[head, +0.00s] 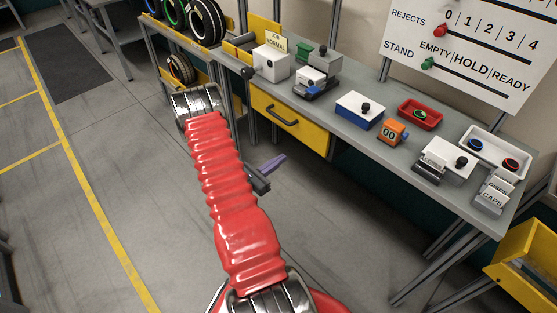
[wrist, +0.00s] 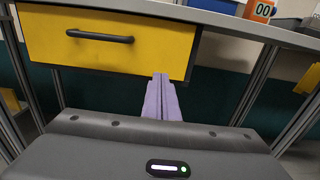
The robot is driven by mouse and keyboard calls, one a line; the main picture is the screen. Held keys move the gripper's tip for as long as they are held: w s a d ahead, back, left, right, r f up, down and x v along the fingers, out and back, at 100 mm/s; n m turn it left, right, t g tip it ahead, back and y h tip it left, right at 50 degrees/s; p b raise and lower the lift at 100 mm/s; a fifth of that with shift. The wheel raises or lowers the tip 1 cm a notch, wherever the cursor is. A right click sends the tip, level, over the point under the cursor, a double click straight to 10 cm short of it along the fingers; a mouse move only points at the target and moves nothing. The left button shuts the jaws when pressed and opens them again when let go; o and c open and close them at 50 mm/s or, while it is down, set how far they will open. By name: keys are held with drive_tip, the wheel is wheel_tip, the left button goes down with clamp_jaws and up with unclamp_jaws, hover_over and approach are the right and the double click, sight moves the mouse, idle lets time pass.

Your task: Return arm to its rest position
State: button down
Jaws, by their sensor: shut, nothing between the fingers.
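My gripper (head: 272,163) shows in the head view as purple fingers beside my red-sleeved arm, over the floor in front of the workbench. In the wrist view my gripper (wrist: 162,98) has its two purple fingers side by side and shut, with nothing held. The fingers point toward the bench, just below and right of the yellow drawer (wrist: 100,42). They look apart from it, though the exact gap is hard to judge. Part of the gripper is hidden behind my arm in the head view.
The yellow drawer (head: 289,119) is under the grey workbench (head: 335,108), which bears boxes, a red tray (head: 420,114) and a white tray (head: 494,152). A tyre rack (head: 165,50) stands at back left. A yellow bin (head: 528,262) is at lower right. Open floor (head: 90,170) lies left.

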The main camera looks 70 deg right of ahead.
idle(0.4)
drive_tip(key=s+a+f+m+g+y, duration=0.3)
drive_tip(key=s+a+m+y, duration=0.15)
drive_tip(key=s, duration=0.25)
drive_tip(key=s+a+r+m+g+y, duration=0.1)
drive_tip(key=a+r+m+g+y, duration=0.1)
drive_tip(key=a+r+m+y, duration=0.35)
drive_tip(key=w+a+r+m+t+y, duration=0.25)
drive_tip(key=w+a+r, duration=0.2)
drive_tip(key=a, duration=0.45)
drive_tip(key=w+a+r+m+t+y, duration=0.1)
drive_tip(key=w+a+r+t, duration=0.4)
drive_tip(key=a, duration=0.4)
drive_tip(key=w+a+r+m+t+y, duration=0.1)
drive_tip(key=w+a+r+m+t, duration=0.2)
drive_tip(key=a+r, duration=0.5)
drive_tip(key=w+a+r+n+t+y, duration=0.1)
drive_tip(key=a+r+n+t+y, duration=0.1)
drive_tip(key=a+r+t, duration=0.5)
drive_tip(key=a+r+n, duration=0.1)
drive_tip(key=a+r, duration=0.5)
drive_tip(key=a, duration=0.3)
drive_tip(key=shift+w+a+r, duration=0.15)
drive_tip(key=shift+w, duration=0.15)
